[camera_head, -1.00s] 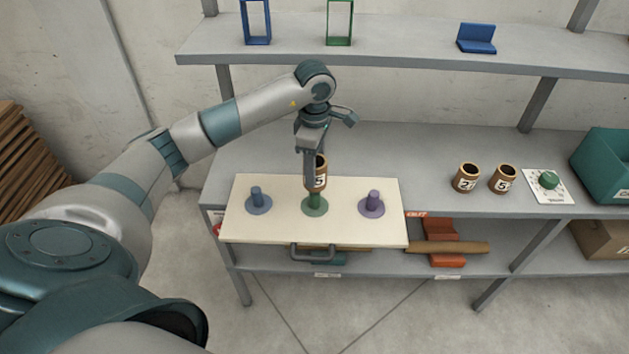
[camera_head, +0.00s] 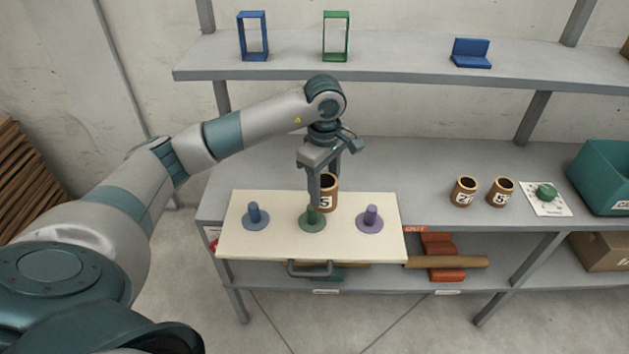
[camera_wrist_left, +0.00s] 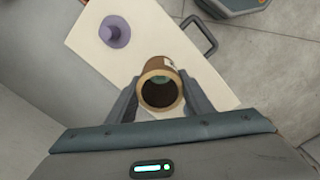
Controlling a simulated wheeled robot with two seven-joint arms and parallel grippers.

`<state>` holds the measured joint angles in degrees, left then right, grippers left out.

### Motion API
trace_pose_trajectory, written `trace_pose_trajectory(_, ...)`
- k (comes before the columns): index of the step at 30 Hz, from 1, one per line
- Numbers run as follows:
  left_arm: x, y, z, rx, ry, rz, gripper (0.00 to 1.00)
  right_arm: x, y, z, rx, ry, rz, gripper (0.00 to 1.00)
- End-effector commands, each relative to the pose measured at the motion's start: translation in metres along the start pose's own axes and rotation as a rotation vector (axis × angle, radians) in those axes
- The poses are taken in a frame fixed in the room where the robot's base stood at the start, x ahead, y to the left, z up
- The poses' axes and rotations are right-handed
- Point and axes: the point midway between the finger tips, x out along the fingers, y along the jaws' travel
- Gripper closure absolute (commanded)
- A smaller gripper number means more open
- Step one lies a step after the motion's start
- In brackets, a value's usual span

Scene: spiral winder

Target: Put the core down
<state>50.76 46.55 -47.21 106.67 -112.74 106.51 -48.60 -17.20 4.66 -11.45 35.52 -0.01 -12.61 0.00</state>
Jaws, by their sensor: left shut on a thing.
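My left gripper (camera_head: 322,190) is shut on a brown core (camera_head: 328,194) with a white label reading 5. The core is upright, just right of and slightly behind the green peg (camera_head: 312,219) in the head view; a finger covers part of it. In the left wrist view the core (camera_wrist_left: 160,86) sits between both fingers, its open end facing the camera, with dark green showing in its bore. Whether its lower end touches anything is unclear. The pale board (camera_head: 245,241) also bears a blue peg (camera_head: 255,216) and a purple peg (camera_head: 370,219). My right gripper is not in view.
Two more brown cores, one (camera_head: 464,192) beside another (camera_head: 501,192), stand on the shelf to the right. The upper shelf (camera_head: 390,68) lies behind my arm.

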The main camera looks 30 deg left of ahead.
Motion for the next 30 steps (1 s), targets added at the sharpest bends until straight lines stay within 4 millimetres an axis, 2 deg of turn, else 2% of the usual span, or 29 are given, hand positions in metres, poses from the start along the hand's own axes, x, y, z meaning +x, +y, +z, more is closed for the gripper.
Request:
trace_pose_trajectory(1, -0.004, -0.004, 0.015, 0.114, -0.002, 0.008, 0.76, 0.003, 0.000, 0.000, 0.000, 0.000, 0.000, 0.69)
trace_pose_trajectory(5, -0.013, -0.021, 0.050, 0.453, -0.005, 0.017, 0.76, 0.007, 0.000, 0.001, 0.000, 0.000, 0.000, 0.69)
trace_pose_trajectory(9, -0.020, -0.048, 0.084, 0.837, -0.003, 0.014, 0.76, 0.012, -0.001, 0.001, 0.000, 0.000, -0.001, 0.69)
trace_pose_trajectory(15, -0.025, -0.087, 0.113, 1.271, -0.003, -0.007, 0.76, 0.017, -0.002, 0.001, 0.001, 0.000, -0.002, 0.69)
trace_pose_trajectory(21, -0.027, -0.105, 0.122, 1.467, -0.006, -0.023, 0.76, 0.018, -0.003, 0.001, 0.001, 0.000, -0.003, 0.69)
trace_pose_trajectory(30, -0.027, -0.107, 0.123, 1.485, -0.007, -0.025, 0.76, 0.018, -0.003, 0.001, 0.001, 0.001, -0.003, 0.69)
